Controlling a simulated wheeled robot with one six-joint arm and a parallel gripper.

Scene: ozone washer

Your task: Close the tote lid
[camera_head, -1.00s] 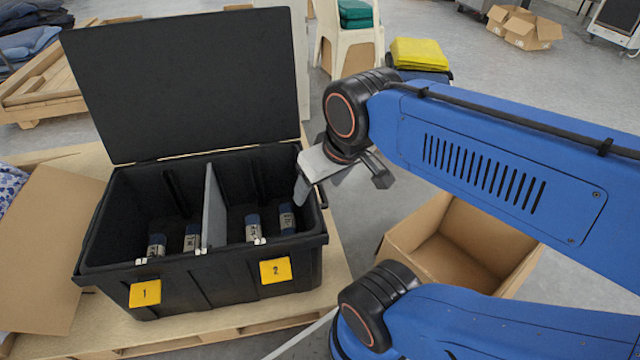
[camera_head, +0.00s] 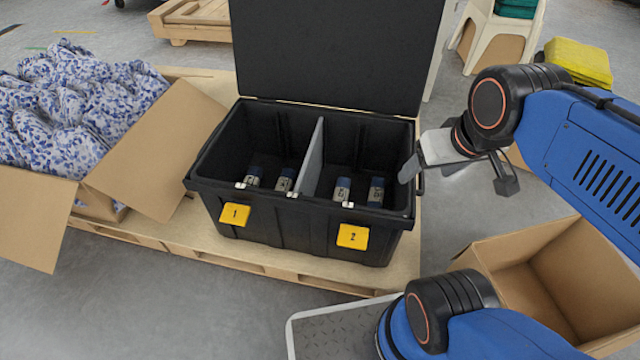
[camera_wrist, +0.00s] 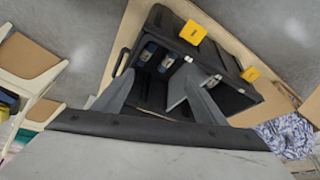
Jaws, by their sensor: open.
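The black tote (camera_head: 290,225) stands on a wooden pallet with its lid (camera_head: 335,55) raised upright at the back. A grey divider (camera_head: 313,160) splits it into two compartments, with yellow tags 1 (camera_head: 235,214) and 2 (camera_head: 353,236) on the front. Two blue and grey cylinders lie in each compartment, including one at the right (camera_head: 376,192). My gripper (camera_head: 408,168) is open and empty at the tote's right rim. In the wrist view the tote (camera_wrist: 240,62) shows beyond the two spread fingers (camera_wrist: 160,100); the lid cannot be made out there.
An open cardboard box (camera_head: 540,265) stands at the lower right, under my arm. Another box (camera_head: 150,160) with blue-patterned cloth (camera_head: 75,100) is at the left. The wooden pallet (camera_head: 225,258) extends around the tote. A chair (camera_head: 490,40) and yellow cloths (camera_head: 580,62) are behind right.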

